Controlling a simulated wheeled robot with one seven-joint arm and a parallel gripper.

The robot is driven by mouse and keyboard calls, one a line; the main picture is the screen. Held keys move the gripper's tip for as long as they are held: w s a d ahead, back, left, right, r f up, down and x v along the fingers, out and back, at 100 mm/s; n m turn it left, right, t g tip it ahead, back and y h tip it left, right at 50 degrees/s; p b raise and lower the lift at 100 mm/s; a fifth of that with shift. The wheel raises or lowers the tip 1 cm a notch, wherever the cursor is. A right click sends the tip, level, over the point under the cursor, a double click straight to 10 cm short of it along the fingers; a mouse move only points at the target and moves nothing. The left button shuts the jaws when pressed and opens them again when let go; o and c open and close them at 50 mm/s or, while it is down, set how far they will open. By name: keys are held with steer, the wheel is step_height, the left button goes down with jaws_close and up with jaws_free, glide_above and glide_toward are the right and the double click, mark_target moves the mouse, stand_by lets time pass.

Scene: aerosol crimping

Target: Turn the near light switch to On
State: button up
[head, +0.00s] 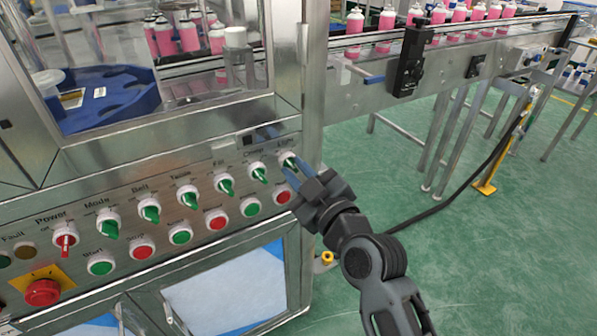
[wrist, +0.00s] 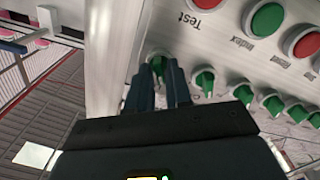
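The near light switch (head: 287,159) is the rightmost knob of the upper row, a green handle on a white ring under the label "Light". In the wrist view the knob (wrist: 158,62) shows just beyond and between my fingertips, partly hidden by them. My gripper (head: 294,168) reaches in from the lower right, with its two fingers close to the switch. In the wrist view my fingers (wrist: 157,80) are partly open, one on either side of the handle. I cannot tell whether they touch it. The handle's exact angle is hard to read.
The Crimp switch (head: 259,174) is close on the left, with more green knobs beyond it. A red button (head: 283,196) sits just below my fingers. A red Power switch (head: 65,240) and red emergency button (head: 42,292) are far left.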

jaws_close()
steer(key=shift+m, duration=0.3)
steer(key=m, duration=0.5)
steer(key=shift+m, duration=0.3)
steer(key=m+p, duration=0.1)
steer(key=m, duration=0.4)
steer(key=shift+m, duration=0.3)
stand_by(0.4)
steer(key=shift+o, duration=1.7)
jaws_free()
